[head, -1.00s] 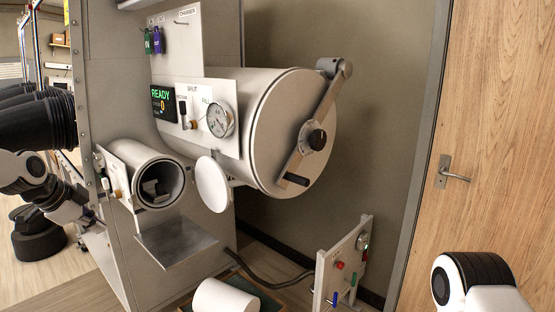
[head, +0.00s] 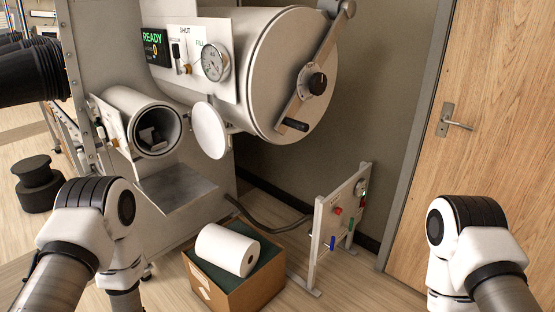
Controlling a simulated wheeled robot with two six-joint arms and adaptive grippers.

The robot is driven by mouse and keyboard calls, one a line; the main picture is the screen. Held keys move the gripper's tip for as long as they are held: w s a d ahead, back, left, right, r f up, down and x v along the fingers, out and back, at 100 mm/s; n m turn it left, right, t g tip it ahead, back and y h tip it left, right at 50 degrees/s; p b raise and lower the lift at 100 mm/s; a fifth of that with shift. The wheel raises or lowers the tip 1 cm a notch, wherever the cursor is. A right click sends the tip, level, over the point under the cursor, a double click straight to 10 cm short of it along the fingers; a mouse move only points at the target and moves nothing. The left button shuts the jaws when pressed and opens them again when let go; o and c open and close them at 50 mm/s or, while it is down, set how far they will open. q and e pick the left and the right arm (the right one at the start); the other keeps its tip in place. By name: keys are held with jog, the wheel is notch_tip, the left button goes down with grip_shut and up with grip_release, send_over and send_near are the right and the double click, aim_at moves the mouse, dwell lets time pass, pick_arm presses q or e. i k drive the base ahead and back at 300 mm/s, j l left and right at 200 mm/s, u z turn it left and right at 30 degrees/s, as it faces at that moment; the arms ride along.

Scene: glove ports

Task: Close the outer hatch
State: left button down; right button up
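My arms show at the lower left and lower right, well apart from the lid. Neither gripper is in view.
A metal shelf (head: 180,188) juts out below the tube. A cardboard box (head: 240,293) holding a white roll (head: 224,248) stands on the floor below. A small control stand (head: 325,235) with a hose is right of it. A wooden door (head: 480,130) is at the right.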

aim_at(210, 131)
jog(key=i+l+u, duration=0.6)
jog(key=l+u, duration=0.25)
jog(key=l, duration=0.3)
jog(key=i+l+u, duration=0.15)
jog(key=l+u, duration=0.3)
jog(key=l, duration=0.25)
jog(key=l+u, duration=0.45)
jog(key=l, duration=0.3)
jog(key=l+u, duration=0.4)
jog(key=l, duration=0.35)
